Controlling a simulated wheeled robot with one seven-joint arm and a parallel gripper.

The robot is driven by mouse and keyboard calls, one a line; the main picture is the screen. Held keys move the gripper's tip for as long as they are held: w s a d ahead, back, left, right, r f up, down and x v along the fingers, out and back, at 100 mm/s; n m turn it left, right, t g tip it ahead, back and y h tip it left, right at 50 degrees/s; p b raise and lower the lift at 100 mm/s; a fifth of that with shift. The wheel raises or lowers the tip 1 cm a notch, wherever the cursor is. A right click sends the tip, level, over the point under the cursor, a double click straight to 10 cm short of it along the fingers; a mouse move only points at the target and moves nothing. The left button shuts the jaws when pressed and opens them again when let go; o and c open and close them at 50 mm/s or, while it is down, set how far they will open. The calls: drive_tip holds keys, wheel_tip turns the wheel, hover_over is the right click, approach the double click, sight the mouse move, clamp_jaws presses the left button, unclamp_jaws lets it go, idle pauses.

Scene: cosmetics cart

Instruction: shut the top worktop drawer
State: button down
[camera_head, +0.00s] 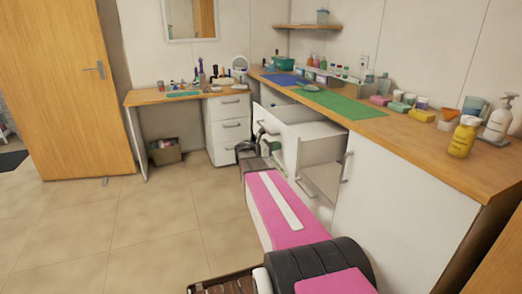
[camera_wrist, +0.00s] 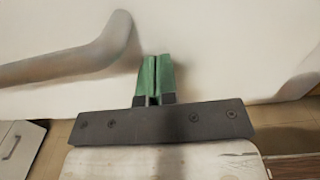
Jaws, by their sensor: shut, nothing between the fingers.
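The top worktop drawer (camera_head: 320,148) is pulled well out from under the wooden worktop, and its open inside shows in the head view. Its white front panel (camera_wrist: 215,45) fills most of the wrist view. A grey bar handle (camera_wrist: 70,62) crosses that panel at the left. My gripper (camera_head: 270,145) is in front of the drawer front at its outer side. In the wrist view my gripper's green fingertips (camera_wrist: 155,72) are together, empty, and point at the panel to the right of the handle. I cannot tell whether they touch it.
The worktop (camera_head: 400,130) carries a green mat (camera_head: 335,104), a yellow bottle (camera_head: 463,138), a white pump bottle (camera_head: 497,120) and several small items. A white drawer unit (camera_head: 228,128) stands behind at the left. The tiled floor (camera_head: 130,225) at left is clear.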

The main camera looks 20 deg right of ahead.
sight(285, 163)
drive_tip(key=d, duration=1.8)
drive_tip(key=w+d, duration=0.1)
drive_tip(key=d, duration=0.9)
drive_tip(key=shift+d, duration=0.15)
drive_tip(key=a, duration=1.4)
drive_tip(key=shift+s+a, duration=0.3)
drive_tip(key=shift+a, duration=0.1)
drive_tip(key=s+a+f+m+y, duration=0.1)
drive_tip(key=s+a+f, duration=0.1)
drive_tip(key=a, duration=0.1)
drive_tip(key=s+a+f+m+y, duration=0.2)
drive_tip(key=a+f, duration=0.1)
drive_tip(key=s+a+f+m+y, duration=0.1)
drive_tip(key=s+a+f+m, duration=0.1)
drive_tip(key=a+f, duration=0.1)
drive_tip(key=shift+a+y, duration=0.4)
drive_tip(key=s+a+f+m+y, duration=0.3)
drive_tip(key=s+a+m+y, duration=0.1)
drive_tip(key=a, duration=0.6)
drive_tip(key=s+a+f+m+y, duration=0.4)
drive_tip(key=s+a, duration=0.3)
drive_tip(key=a, duration=0.3)
drive_tip(key=s+a+f+m+y, duration=0.3)
drive_tip(key=s+a+m+y, duration=0.2)
drive_tip(key=a, duration=0.6)
drive_tip(key=shift+s+f+g, duration=0.2)
drive_tip(key=shift+s+g, duration=0.05)
drive_tip(key=shift+g, duration=0.05)
